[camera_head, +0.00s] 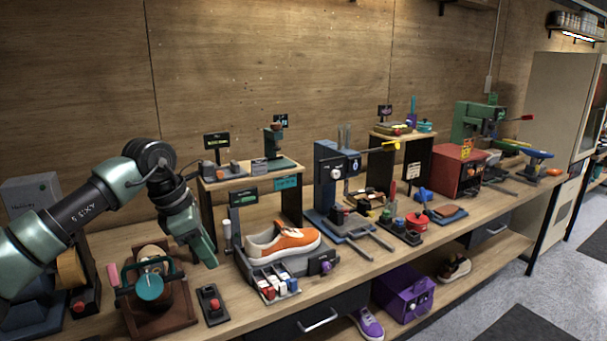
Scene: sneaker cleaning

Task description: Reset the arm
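My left arm comes in from the left and bends down at a raised elbow. Its gripper (208,258) hangs over the workbench (385,262), left of the shoe station. The fingers point down and are seen edge-on, so I cannot tell whether they are open or shut. No held object shows. An orange and white sneaker (285,239) sits on a grey stand to the right of the gripper, apart from it. My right arm and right gripper are not in view.
A wooden frame with a teal disc (149,287) stands left of the gripper. A small panel with a red button (214,304) lies below it. A blue press (330,190) and a red box (458,172) stand further right. A purple box (403,294) is under the bench.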

